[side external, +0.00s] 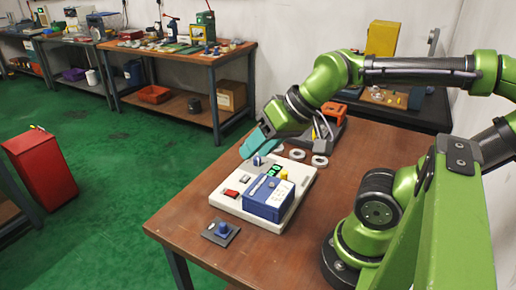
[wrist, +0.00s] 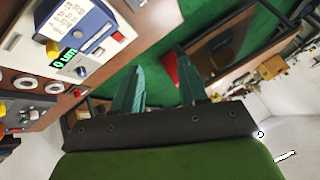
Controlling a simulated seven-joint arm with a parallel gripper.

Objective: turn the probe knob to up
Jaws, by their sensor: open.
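A cream panel (side external: 228,206) lies on the brown table and carries a blue box (side external: 268,196), a green-lit display (side external: 274,169), a blue knob (side external: 257,160) at its far edge, a yellow knob (side external: 283,174) and a red switch (side external: 231,194). No readable label shows which knob is the probe knob, and I cannot read the knobs' pointing directions. My gripper (side external: 250,147) has teal fingers, above the panel's far edge near the blue knob. In the wrist view my gripper (wrist: 160,80) is open and empty, with the panel off to the upper left.
A grey plate with another blue knob (side external: 222,229) lies in front of the panel. White rings (side external: 320,160) and a dark holder (side external: 327,130) sit behind it. The table's left edge is close, with green floor beyond.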

